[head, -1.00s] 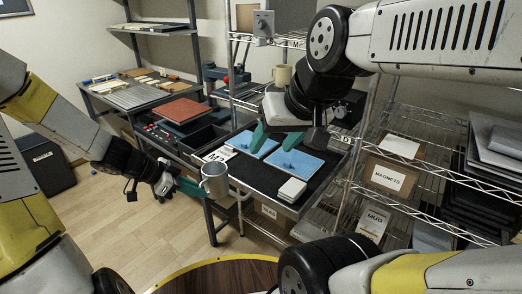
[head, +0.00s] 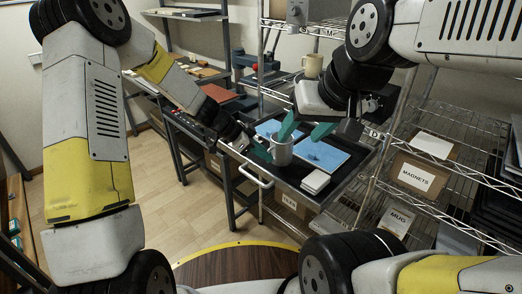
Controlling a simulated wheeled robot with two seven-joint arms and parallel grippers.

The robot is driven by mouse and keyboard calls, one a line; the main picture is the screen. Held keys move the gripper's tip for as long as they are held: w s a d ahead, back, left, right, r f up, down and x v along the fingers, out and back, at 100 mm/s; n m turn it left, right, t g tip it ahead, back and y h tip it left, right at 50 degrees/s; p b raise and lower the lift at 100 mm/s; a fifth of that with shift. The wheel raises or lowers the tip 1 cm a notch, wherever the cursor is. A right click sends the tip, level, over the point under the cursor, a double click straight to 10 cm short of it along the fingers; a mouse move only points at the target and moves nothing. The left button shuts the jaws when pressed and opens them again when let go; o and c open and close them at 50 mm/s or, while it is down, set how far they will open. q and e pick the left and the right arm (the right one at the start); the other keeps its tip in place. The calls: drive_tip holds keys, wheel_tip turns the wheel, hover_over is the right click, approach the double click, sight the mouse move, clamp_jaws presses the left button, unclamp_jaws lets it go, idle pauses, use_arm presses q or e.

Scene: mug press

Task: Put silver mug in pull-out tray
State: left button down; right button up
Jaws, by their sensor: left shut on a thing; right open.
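The silver mug (head: 281,150) is upright over the front left part of the black pull-out tray (head: 293,177). My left gripper (head: 266,152) is shut on the mug from its left side. Whether the mug touches the tray cannot be told. My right gripper (head: 304,133) is open and empty, with its green fingers just above and behind the mug, over the blue pads. The mug hides part of the pads and the tray surface.
Two blue pads (head: 327,155) and a stack of white squares (head: 315,182) lie in the tray. A cream mug (head: 312,66) stands on the shelf behind. A wire rack with a MAGNETS box (head: 417,175) is close on the right.

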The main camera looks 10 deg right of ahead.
use_arm(q)
drive_tip(key=shift+w+d+f, duration=0.1)
drive_tip(key=shift+d+f, duration=0.1)
drive_tip(key=shift+f, duration=0.7)
drive_tip(key=shift+w+d+f, duration=0.1)
drive_tip(key=shift+d+f, duration=0.1)
drive_tip(key=shift+f, duration=0.7)
drive_tip(key=c, duration=1.5)
unclamp_jaws()
drive_tip(key=w+v, duration=0.1)
drive_tip(key=v, duration=1.1)
drive_tip(key=shift+s+a+r+n+t+y, duration=1.05)
drive_tip(key=shift+s+a+r+n, duration=1.75)
drive_tip(key=shift+s, duration=1.2)
drive_tip(key=shift+s+a+r+n+t+y, duration=0.8)
drive_tip(key=shift+s+a+r+n+y, duration=0.4)
drive_tip(key=shift+s+a+r+n, duration=2.25)
drive_tip(key=shift+s+a+r+n+t+y, duration=1.05)
drive_tip(key=shift+s+a+r+n, duration=1.2)
drive_tip(key=shift+s, duration=2.25)
drive_tip(key=shift+d+r, duration=0.1)
drive_tip(key=shift+d, duration=0.1)
